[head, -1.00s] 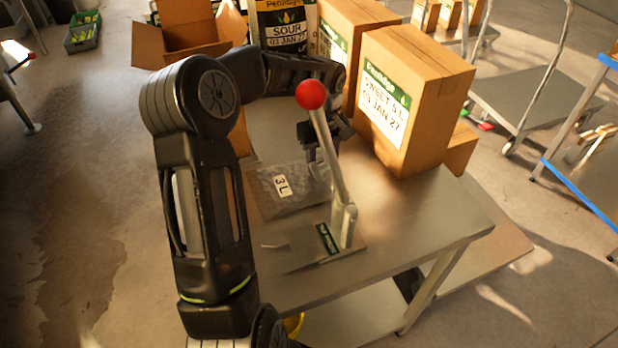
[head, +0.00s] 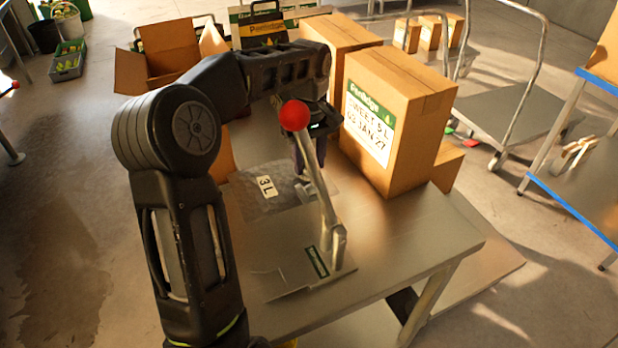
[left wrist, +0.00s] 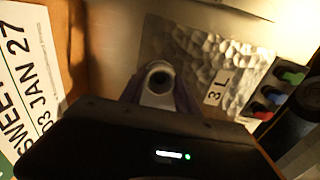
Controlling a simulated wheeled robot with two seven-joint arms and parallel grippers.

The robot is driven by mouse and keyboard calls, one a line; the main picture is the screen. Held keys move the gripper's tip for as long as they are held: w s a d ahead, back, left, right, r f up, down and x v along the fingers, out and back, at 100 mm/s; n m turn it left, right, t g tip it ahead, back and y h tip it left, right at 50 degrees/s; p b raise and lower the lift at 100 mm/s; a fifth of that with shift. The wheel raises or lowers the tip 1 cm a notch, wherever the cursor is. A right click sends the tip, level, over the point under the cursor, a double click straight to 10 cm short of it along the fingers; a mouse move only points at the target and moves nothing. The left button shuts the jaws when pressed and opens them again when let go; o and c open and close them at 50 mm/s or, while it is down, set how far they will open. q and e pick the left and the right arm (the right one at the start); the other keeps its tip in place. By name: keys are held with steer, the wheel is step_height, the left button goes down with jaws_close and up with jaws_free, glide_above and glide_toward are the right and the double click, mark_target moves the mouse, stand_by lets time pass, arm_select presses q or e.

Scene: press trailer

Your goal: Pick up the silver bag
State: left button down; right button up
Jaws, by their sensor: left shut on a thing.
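The silver bag (head: 302,187) is flat and crinkled, with a white "3 L" label. It is at the table's left part, behind the lever press. In the left wrist view the bag (left wrist: 190,50) shows beyond the fingers. My left gripper (head: 311,163) is at the bag's far right edge, partly hidden behind the press lever. In the left wrist view its purple fingers (left wrist: 160,88) are shut around a grey ring-shaped part at the bag's edge. I cannot tell how high the bag is above the table. My right gripper is not in view.
The lever press, with a red ball (head: 294,115) and flat base (head: 335,272), stands close in front of the gripper. The metal table (head: 410,235) is bare at front right. An open carton (head: 165,75) is behind.

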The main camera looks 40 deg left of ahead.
arm_select(q)
steer(key=shift+r, duration=1.1)
